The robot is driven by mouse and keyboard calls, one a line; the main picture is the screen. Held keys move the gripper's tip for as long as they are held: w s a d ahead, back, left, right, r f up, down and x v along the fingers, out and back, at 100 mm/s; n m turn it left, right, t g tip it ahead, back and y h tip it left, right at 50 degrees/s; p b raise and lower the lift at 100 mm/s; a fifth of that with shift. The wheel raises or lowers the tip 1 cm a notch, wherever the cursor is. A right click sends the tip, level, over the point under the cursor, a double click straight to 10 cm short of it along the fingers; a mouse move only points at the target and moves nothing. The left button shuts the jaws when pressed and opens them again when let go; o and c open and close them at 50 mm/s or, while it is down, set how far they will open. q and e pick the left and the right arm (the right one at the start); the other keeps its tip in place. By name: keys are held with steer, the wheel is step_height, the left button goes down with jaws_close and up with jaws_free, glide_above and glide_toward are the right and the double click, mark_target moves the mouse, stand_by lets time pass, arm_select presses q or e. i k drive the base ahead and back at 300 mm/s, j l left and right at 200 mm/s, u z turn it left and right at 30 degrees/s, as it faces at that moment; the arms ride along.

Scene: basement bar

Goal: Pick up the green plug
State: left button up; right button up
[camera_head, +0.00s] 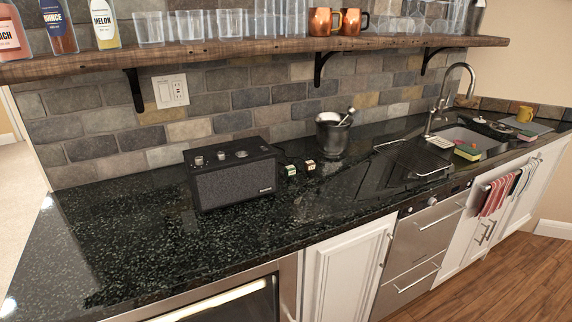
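Two small dark plugs with coloured faces lie on the black speckled countertop (130,235), just right of the speaker. The nearer-left one, which looks like the green plug (291,170), has a pale greenish face. The other plug (310,165) beside it has a lighter, reddish-looking face. Both are very small here, so their exact colours are hard to tell. A dark cord seems to run between the speaker and the plugs. Neither of my grippers is in view.
A black speaker (234,174) stands left of the plugs. A dark metal bucket (332,136) with a utensil stands behind them to the right. A wall outlet (170,91) is on the brick backsplash under a wooden shelf (250,49). The counter's front left is clear.

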mark_target(291, 170)
steer(key=u, duration=0.35)
steer(key=l+u, duration=0.15)
steer(key=u, duration=0.25)
steer(key=l+u, duration=0.1)
steer(key=u, duration=0.25)
steer(key=l+u, duration=0.65)
steer(key=l, duration=0.2)
steer(key=k+l+u, duration=0.1)
steer(key=l, duration=0.2)
steer(key=k+l+u, duration=0.25)
steer(key=l, duration=0.3)
steer(key=k+l, duration=0.1)
steer(key=l, duration=0.2)
steer(key=k+l, duration=0.1)
steer(key=l, duration=0.2)
steer(key=k+l+u, duration=0.1)
steer(key=l, duration=0.15)
